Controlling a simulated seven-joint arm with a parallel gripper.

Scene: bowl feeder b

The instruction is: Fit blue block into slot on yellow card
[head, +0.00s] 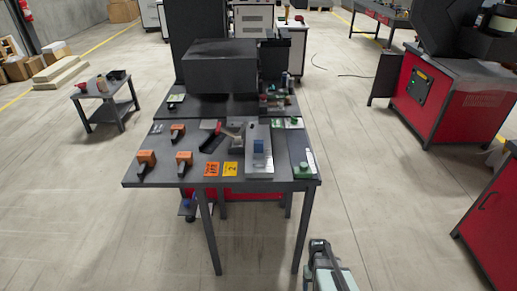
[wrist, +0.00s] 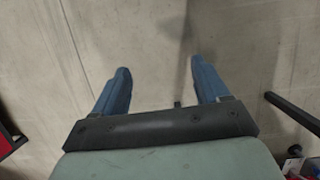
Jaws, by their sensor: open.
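No slot can be made out on the yellow card at this size. My gripper (wrist: 160,80) is open and empty in the wrist view, its two blue fingers apart over bare floor. In the head view my arm shows at the bottom, in front of and below the table, far from the block.
A dark box-shaped machine (head: 220,68) stands behind. Floor before the table is clear; red cabinets (head: 490,210) stand right.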

